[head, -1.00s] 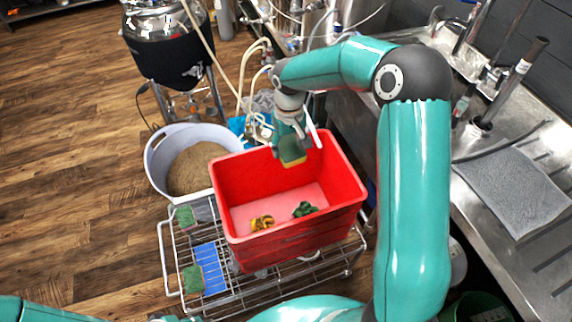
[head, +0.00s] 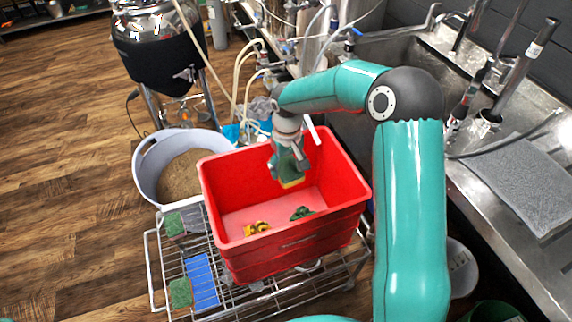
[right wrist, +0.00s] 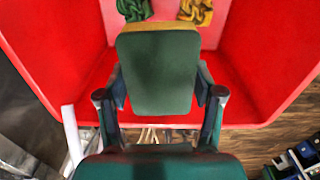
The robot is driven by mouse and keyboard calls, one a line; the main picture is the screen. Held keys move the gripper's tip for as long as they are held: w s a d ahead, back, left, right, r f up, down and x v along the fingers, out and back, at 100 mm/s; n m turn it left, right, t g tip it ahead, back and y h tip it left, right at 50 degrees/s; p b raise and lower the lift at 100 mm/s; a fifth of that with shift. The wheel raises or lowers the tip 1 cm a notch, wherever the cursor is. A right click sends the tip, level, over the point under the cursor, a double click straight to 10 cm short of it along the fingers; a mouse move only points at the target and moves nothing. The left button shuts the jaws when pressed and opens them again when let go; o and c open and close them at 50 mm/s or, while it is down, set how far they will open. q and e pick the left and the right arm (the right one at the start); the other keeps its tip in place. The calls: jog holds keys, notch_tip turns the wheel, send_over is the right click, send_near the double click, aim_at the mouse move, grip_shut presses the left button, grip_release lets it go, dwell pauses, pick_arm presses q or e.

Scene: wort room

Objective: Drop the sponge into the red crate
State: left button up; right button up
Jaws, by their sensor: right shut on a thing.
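The red crate (head: 280,246) stands on a wire rack cart, open side up. My right gripper (head: 288,165) points down inside the crate's opening, near its back wall. It is shut on a sponge (head: 291,184), green with a yellow edge. In the right wrist view the sponge (right wrist: 158,75) sits between the two fingers, above the crate floor. A crumpled yellow thing (head: 257,228) and a crumpled dark green thing (head: 302,213) lie on the crate floor. My left gripper is out of view.
Two more green-topped sponges (head: 174,224) (head: 180,292) and a blue item (head: 201,281) lie on the wire rack (head: 258,297). A white tub of grain (head: 147,170) stands left of the crate. A steel sink counter (head: 500,215) runs along the right.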

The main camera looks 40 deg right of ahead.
aim_at(287, 166)
jog(key=shift+f+b, duration=0.6)
jog(key=shift+f, duration=0.7)
jog(key=o, duration=0.8)
notch_tip(287, 166, up, 12)
jog(key=shift+f, duration=0.1)
